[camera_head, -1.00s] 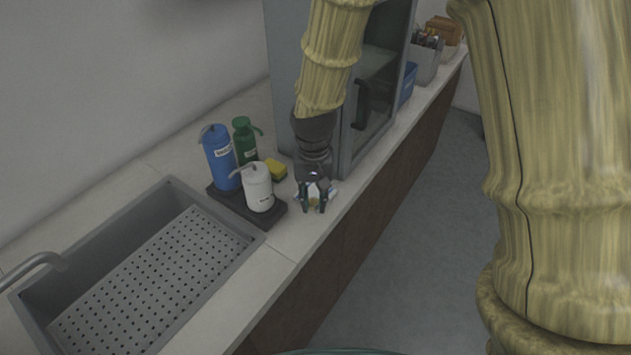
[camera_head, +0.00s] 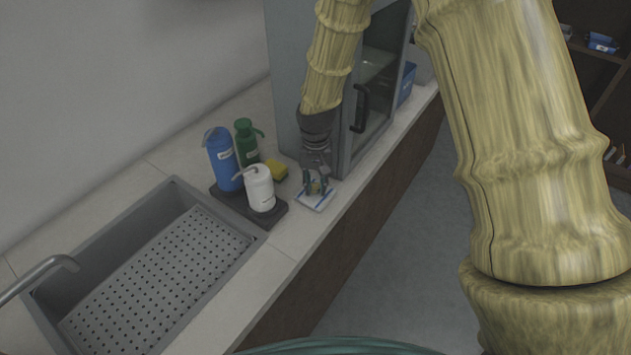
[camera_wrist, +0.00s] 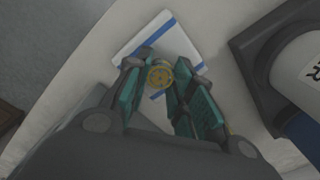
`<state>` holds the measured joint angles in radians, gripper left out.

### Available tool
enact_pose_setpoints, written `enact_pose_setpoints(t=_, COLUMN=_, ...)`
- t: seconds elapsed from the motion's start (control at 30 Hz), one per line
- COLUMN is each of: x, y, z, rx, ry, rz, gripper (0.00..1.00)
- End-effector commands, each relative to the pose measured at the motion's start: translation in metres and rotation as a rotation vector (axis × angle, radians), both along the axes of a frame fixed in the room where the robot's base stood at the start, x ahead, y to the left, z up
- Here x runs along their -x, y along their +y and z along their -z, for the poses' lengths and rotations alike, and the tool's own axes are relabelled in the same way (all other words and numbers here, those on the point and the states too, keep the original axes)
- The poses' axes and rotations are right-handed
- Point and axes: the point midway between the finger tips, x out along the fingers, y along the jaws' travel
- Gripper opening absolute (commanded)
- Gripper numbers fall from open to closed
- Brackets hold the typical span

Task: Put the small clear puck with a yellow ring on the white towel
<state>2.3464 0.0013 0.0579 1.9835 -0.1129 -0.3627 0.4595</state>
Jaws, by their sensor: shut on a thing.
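The small clear puck with a yellow ring (camera_wrist: 160,76) is between the fingertips of my gripper (camera_wrist: 158,84) in the wrist view. My gripper (camera_head: 317,188) is shut on it and points down over the white towel. The white towel (camera_head: 321,202) has blue stripes and lies on the counter near its front edge; it also shows in the wrist view (camera_wrist: 190,50). The puck is over the towel, but I cannot tell whether it touches it. My fingers hide part of the towel and the sides of the puck.
A yellow sponge (camera_head: 276,170) lies behind. A grey cabinet (camera_head: 290,100) stands close behind my gripper. The sink (camera_head: 75,262) is at left.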

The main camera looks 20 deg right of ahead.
Motion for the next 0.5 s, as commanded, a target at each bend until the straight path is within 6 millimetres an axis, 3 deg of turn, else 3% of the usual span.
enact_pose_setpoints(t=0.47, x=0.0004, y=0.0, z=0.0081, rx=0.001, ry=0.0, rz=0.0, gripper=0.05)
enact_pose_setpoints(t=0.5, x=0.0003, y=0.0, z=0.0076, rx=0.0, ry=0.0, rz=0.0, gripper=0.29)
